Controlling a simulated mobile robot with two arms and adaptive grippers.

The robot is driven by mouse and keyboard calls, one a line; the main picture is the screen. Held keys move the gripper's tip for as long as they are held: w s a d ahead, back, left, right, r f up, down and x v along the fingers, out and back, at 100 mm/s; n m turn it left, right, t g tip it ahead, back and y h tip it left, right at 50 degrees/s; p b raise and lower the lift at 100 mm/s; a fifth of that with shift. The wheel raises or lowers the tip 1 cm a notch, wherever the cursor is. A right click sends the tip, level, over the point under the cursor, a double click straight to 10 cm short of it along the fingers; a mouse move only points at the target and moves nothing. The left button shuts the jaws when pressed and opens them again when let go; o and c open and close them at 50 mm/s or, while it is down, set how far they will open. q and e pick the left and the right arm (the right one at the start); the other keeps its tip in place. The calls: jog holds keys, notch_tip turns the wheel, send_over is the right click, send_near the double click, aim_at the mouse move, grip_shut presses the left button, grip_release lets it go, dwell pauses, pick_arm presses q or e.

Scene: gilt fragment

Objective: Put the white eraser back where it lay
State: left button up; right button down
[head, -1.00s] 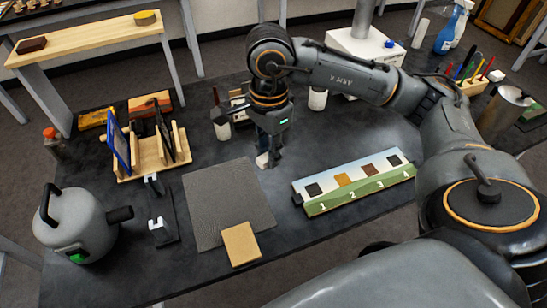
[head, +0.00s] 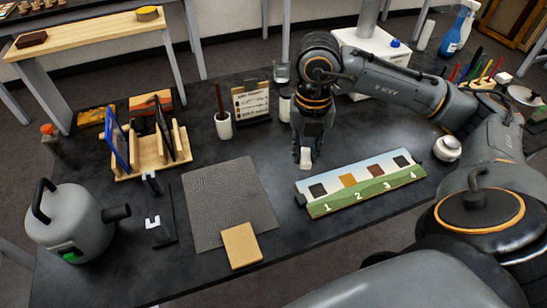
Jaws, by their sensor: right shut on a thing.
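My right gripper (head: 306,150) is shut on a small white block, which looks like the white eraser (head: 305,159). It holds the block pointing down over the dark table, just behind the numbered board (head: 362,192). The fingers hide the upper part of the block. I cannot tell whether its lower end touches the table. The board carries dark and tan squares above the numbers 1 to 4. My left gripper is not in view.
A grey textured mat (head: 215,190) with a tan square (head: 241,245) on its front edge lies left of the board. A wooden rack (head: 152,160), a grey kettle (head: 70,225), a white cup with a brush (head: 223,124), a small card stand (head: 250,100) and a white jar (head: 447,148) stand around.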

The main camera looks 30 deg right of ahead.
jog(key=w+f+p, duration=0.3)
jog(key=w+f, duration=0.1)
jog(key=w, duration=0.5)
jog(key=p, duration=0.1)
send_over(273, 158)
jog(key=f, duration=0.3)
jog(key=s+f, duration=0.1)
jog(key=f, duration=0.1)
jog(key=shift+w+f, duration=0.2)
notch_tip(273, 158, down, 3)
jog(key=shift+w+p, duration=0.15)
jog(key=shift+p, duration=0.85)
jog(key=shift+f, duration=0.25)
jog(key=shift+f, duration=0.1)
